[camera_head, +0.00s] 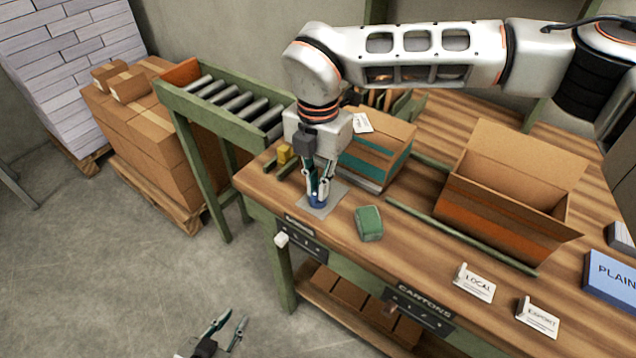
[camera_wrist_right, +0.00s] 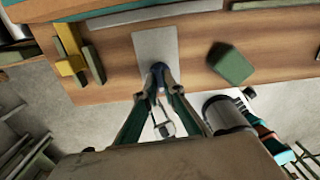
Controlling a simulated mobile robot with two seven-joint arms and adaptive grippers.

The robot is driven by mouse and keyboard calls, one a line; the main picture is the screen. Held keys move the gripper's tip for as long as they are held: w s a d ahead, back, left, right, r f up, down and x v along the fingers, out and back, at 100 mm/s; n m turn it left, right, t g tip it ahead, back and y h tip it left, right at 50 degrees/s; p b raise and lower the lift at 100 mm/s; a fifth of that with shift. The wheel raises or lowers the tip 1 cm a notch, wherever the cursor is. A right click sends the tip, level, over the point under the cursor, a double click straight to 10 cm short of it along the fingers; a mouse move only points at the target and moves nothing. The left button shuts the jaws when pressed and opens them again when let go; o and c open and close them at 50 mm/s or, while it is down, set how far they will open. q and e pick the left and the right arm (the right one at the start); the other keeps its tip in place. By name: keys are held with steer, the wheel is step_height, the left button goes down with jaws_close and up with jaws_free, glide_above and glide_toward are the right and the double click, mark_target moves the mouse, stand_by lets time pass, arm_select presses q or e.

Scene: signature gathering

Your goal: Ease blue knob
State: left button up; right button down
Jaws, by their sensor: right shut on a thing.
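The blue knob (camera_head: 317,202) stands on a grey plate (camera_head: 336,193) near the left front corner of the workbench. In the right wrist view the knob (camera_wrist_right: 158,70) shows at the fingertips, partly covered by them. My right gripper (camera_head: 318,196) reaches down from above and is shut on the knob. Its two fingers (camera_wrist_right: 160,92) close on either side of it in the right wrist view. My left gripper (camera_head: 226,330) is low at the bottom edge of the head view, over the floor in front of the bench. Its fingers are apart with nothing between them.
A green block (camera_head: 369,223) lies right of the plate. A closed carton (camera_head: 384,140) stands behind it, and an open carton (camera_head: 505,215) is farther right. A yellow piece (camera_head: 284,154) is at the left. A white knob (camera_head: 281,240) sticks out from the bench front.

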steer(key=n, duration=0.5)
steer(key=shift+r, duration=0.1)
steer(key=n+p, duration=0.1)
steer(key=n, duration=0.4)
steer(key=shift+n, duration=0.3)
steer(key=n, duration=0.6)
steer(key=shift+n, duration=0.4)
steer(key=c, duration=2.2)
jaws_free()
steer(key=shift+o, duration=0.2)
